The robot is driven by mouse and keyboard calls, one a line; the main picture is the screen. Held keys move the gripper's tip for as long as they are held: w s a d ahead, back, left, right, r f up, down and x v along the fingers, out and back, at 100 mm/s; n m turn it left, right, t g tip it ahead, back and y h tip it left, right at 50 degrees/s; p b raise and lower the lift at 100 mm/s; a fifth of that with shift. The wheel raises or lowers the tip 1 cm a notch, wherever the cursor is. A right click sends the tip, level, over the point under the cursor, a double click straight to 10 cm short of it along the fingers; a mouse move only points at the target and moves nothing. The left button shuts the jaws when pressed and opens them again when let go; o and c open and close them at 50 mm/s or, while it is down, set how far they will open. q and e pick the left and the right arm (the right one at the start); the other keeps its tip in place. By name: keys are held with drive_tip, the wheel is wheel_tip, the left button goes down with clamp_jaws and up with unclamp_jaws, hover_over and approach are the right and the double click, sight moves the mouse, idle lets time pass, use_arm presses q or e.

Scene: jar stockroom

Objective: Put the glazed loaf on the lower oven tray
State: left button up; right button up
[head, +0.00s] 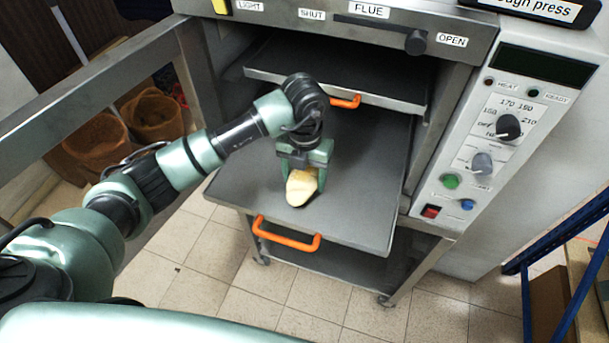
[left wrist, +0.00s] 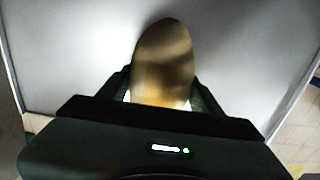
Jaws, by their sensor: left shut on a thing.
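The glazed loaf (head: 301,187) is pale yellow and oval in the head view. It is at the lower oven tray (head: 355,200), a grey sheet pulled out of the oven with an orange handle (head: 286,235) at its front. My left gripper (head: 304,170) points down and is shut on the loaf; whether the loaf touches the tray I cannot tell. In the left wrist view the loaf (left wrist: 162,60) looks brown and shiny between the fingers, over the grey tray (left wrist: 70,45). My right gripper is not in view.
The upper tray (head: 300,78) with its orange handle sits farther in, above the lower one. The open oven door (head: 90,85) is at the left. A control panel (head: 490,140) with knobs is at the right. The lower tray is bare around the loaf.

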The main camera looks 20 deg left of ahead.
use_arm(q)
drive_tip(key=o, duration=1.6)
drive_tip(key=shift+c, duration=0.2)
drive_tip(key=shift+o, duration=0.4)
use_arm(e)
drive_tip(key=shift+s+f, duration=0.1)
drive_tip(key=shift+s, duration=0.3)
use_arm(q)
drive_tip(key=shift+r, duration=0.25)
wheel_tip(320, 180, up, 10)
drive_tip(key=b, duration=0.3)
drive_tip(key=shift+r, duration=0.9)
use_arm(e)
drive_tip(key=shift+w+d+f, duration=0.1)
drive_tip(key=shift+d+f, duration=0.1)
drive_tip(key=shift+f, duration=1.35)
